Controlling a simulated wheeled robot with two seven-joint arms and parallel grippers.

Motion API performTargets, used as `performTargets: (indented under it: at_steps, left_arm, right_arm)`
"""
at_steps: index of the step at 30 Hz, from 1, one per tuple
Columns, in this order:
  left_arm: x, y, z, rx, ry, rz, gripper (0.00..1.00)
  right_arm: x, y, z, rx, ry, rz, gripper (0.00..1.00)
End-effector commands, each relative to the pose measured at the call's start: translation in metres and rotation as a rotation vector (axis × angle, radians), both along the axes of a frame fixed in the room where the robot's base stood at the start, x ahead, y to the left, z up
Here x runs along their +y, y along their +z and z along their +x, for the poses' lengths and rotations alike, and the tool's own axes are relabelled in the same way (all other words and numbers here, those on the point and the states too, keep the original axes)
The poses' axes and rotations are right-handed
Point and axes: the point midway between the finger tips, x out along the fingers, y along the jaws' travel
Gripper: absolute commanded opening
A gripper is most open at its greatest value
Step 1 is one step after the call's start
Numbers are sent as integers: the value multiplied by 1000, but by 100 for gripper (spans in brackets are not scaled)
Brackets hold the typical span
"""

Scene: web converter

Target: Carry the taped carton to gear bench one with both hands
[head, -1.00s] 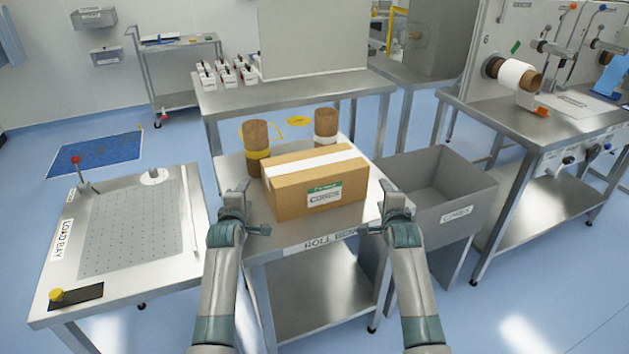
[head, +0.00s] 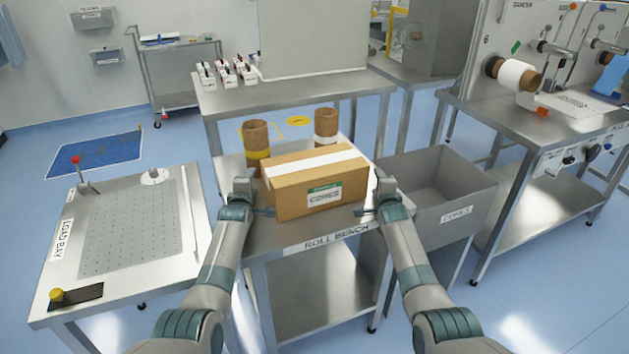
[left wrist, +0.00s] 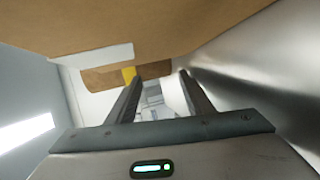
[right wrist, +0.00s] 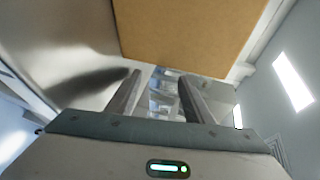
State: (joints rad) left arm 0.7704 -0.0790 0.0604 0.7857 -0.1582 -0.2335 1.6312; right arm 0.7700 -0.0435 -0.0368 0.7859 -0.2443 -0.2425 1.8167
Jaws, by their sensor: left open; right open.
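The taped carton (head: 296,191) is a brown box with a white tape strip on top and a green-and-white label on its front. It sits on the roll bench (head: 290,243). My left gripper (head: 262,198) is open beside the carton's left side, and my right gripper (head: 372,196) is open beside its right side. The carton also fills the top of the left wrist view (left wrist: 130,25) and of the right wrist view (right wrist: 190,35). Neither gripper holds anything; contact with the carton cannot be told. No bench label reading gear bench one is legible.
Two brown cores, one left (head: 256,143) and one right (head: 326,128), stand behind the carton. A grey bin (head: 455,217) is at right, the load bay table (head: 130,225) at left. A back table (head: 290,95) holds several small white items. Blue floor is open between tables.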

Motion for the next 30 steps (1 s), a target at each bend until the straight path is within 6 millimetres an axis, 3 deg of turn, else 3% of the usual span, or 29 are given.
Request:
performTargets:
  at_steps: [11,30]
  left_arm:
    - [-14,-1,6,0,-2,0,47]
    - [-19,-1,6,0,0,-2,47]
  right_arm:
    - [15,-2,6,1,2,1,47]
    - [20,-1,6,-1,2,1,47]
